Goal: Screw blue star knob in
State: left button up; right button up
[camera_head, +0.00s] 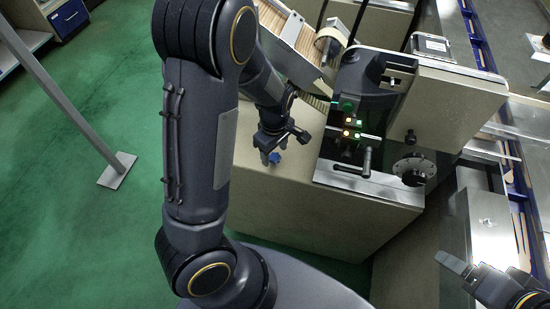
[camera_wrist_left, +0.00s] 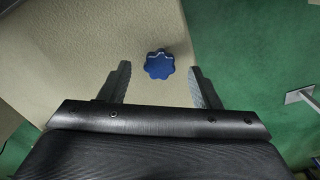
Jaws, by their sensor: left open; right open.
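The blue star knob (camera_wrist_left: 159,64) shows in the left wrist view against the beige side of the machine's base. It lies between and just beyond the two fingertips of my left gripper (camera_wrist_left: 158,75), which is open and does not touch it. My right gripper (camera_head: 455,265) is at the lower right edge of the head view, partly cut off, open and away from the knob.
The beige machine base (camera_head: 330,215) carries a dark unit with lit buttons (camera_head: 350,128) and a round dial (camera_head: 413,169). A tray of sticks (camera_head: 300,38) stands behind. A slanted post (camera_head: 70,110) stands on the green floor at left. A conveyor runs along the right.

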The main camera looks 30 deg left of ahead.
pick_arm(q)
jog(key=shift+f, duration=0.8)
jog(key=c, duration=1.1)
jog(key=shift+o, duration=0.2)
jog(key=shift+r, duration=0.1)
